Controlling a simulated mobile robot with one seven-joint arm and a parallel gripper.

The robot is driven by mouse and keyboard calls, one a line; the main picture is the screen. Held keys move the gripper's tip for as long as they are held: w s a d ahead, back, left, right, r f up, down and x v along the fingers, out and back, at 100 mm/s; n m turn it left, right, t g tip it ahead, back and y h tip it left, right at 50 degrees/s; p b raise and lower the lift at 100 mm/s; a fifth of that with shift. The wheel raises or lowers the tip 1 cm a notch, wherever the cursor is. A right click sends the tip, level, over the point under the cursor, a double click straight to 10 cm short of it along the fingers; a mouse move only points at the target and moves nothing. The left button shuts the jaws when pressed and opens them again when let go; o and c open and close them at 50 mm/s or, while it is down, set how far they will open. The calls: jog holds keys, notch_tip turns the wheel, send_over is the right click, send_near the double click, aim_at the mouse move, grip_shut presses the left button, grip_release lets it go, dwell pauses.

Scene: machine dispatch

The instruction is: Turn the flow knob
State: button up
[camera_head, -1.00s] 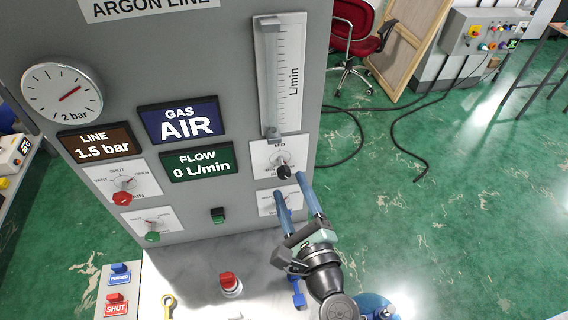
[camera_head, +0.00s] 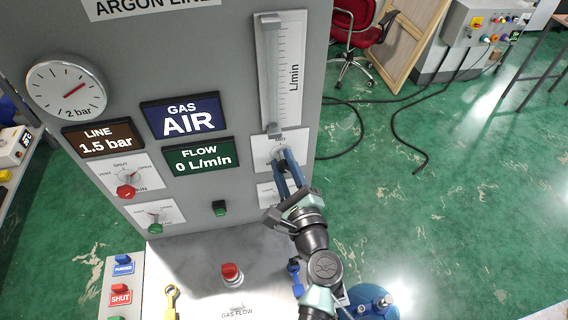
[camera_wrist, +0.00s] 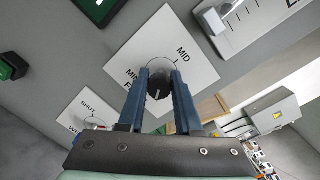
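The black flow knob (camera_wrist: 159,88) sits on a white plate marked MID and MIN in the wrist view. In the head view the fingers mostly cover it, and its plate (camera_head: 260,145) shows below the L/min tube. My gripper (camera_head: 279,157) reaches up to the panel. Its two blue fingers (camera_wrist: 160,76) stand on either side of the knob and look closed against it. The green FLOW display (camera_head: 199,158) reads 0 L/min.
A red knob (camera_head: 126,191) and a green knob (camera_head: 155,229) are on the panel's left. A red button (camera_head: 230,273) stands on the ledge below. The blue GAS display (camera_head: 182,116) reads AIR. Open green floor lies to the right.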

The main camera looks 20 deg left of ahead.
grip_shut()
jog(key=n+b, duration=0.2)
jog(key=n, duration=0.1)
jog(key=shift+f+n+b, duration=0.2)
jog(key=shift+n+b, duration=0.1)
jog(key=shift+b, duration=0.1)
jog(key=n+b, duration=0.2)
jog(key=n, duration=0.1)
jog(key=shift+n+h, duration=0.3)
jog(key=shift+n+b, duration=1.3)
jog(key=shift+n, duration=0.3)
jog(key=o, duration=0.8)
grip_release()
jog(key=shift+r, duration=0.1)
